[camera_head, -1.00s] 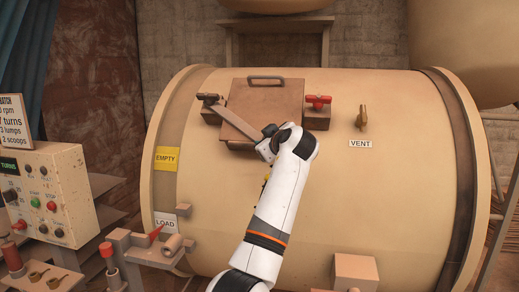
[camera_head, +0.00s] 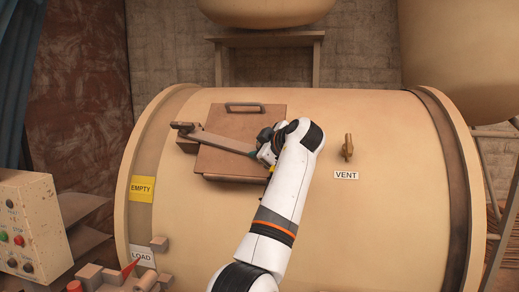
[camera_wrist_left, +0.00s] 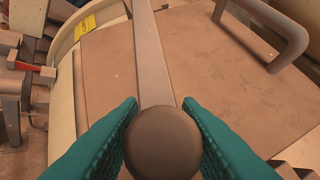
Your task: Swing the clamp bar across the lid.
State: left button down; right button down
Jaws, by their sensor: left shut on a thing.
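The brown square lid (camera_head: 228,163) with a raised handle (camera_head: 243,106) sits on top of the tan drum. The clamp bar (camera_head: 222,142) runs from its pivot block (camera_head: 184,128) at the lid's left, slanting down and right over the lid. My left gripper (camera_head: 264,152) is at the bar's free end by the lid's right edge. In the left wrist view my teal fingers (camera_wrist_left: 160,118) are shut on the bar's round dark knob (camera_wrist_left: 163,145), and the bar (camera_wrist_left: 150,60) stretches away over the lid (camera_wrist_left: 215,70). My arm hides the area right of the lid. My right gripper is not in view.
The drum (camera_head: 390,220) fills the middle. A vent handle (camera_head: 347,147) stands to the right, clear of my arm. A control box (camera_head: 30,222) and small fittings (camera_head: 110,275) are at lower left. A red-handled part (camera_wrist_left: 25,68) shows in the wrist view.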

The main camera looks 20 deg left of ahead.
pick_arm(q)
jog(key=shift+r, duration=0.25)
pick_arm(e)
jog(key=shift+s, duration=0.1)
pick_arm(q)
jog(key=c, duration=1.4)
grip_release()
jog(key=o, duration=0.3)
jog(key=shift+f, duration=0.1)
jog(key=shift+a+f, duration=0.1)
jog(key=shift+a, duration=0.05)
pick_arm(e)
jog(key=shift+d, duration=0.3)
pick_arm(q)
jog(key=shift+s+d+b, duration=0.25)
jog(key=shift+d+b, duration=0.15)
jog(key=b+v, duration=0.4)
jog(key=v, duration=0.7)
jog(key=shift+r, duration=0.25)
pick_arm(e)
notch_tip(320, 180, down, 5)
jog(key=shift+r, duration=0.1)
